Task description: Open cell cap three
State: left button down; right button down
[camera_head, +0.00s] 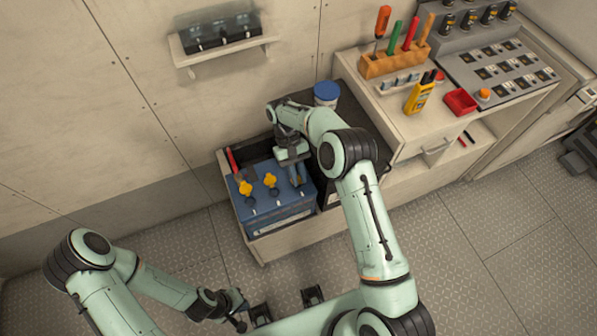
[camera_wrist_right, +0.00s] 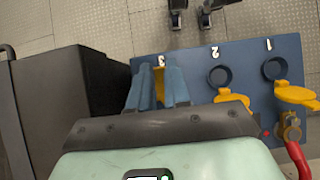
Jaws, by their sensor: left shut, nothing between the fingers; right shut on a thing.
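The blue battery (camera_head: 275,218) sits in a pale tray, and its top also shows in the right wrist view (camera_wrist_right: 245,65). Cells 1 and 2 have open round holes, with yellow cap one (camera_wrist_right: 297,96) and yellow cap two (camera_wrist_right: 232,104) swung aside. My right gripper (camera_head: 299,182) is over the cell marked 3; in the right wrist view its blue fingers (camera_wrist_right: 157,90) are shut on yellow cap three (camera_wrist_right: 160,82). The fingers hide much of that cap and its hole. My left gripper (camera_head: 242,308) is shut and empty, low in front of the battery.
A black box (camera_wrist_right: 92,95) stands close beside the battery at cell 3's side. A red cable (camera_head: 231,158) rises at the battery's back left corner. A blue-lidded jar (camera_head: 326,92) stands behind my right arm. The floor in front is mostly clear.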

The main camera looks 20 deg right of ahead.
jog(key=shift+w, duration=0.2)
jog(key=c, duration=1.1)
grip_release()
pick_arm(q)
jog(key=shift+w, duration=0.1)
pick_arm(e)
jog(key=shift+f, duration=0.1)
pick_arm(q)
jog(key=w+r+p, duration=0.5)
jog(key=w+r, duration=0.1)
jog(key=r, duration=0.1)
jog(key=shift+w+r+t+p, duration=0.25)
jog(key=shift+w+t+p, duration=0.1)
jog(key=shift+t, duration=0.05)
pick_arm(e)
jog(key=v, duration=1.3)
jog(key=shift+w+r, duration=0.2)
jog(key=shift+r, duration=0.05)
pick_arm(q)
jog(key=shift+s, duration=0.2)
pick_arm(e)
jog(key=shift+s, duration=0.15)
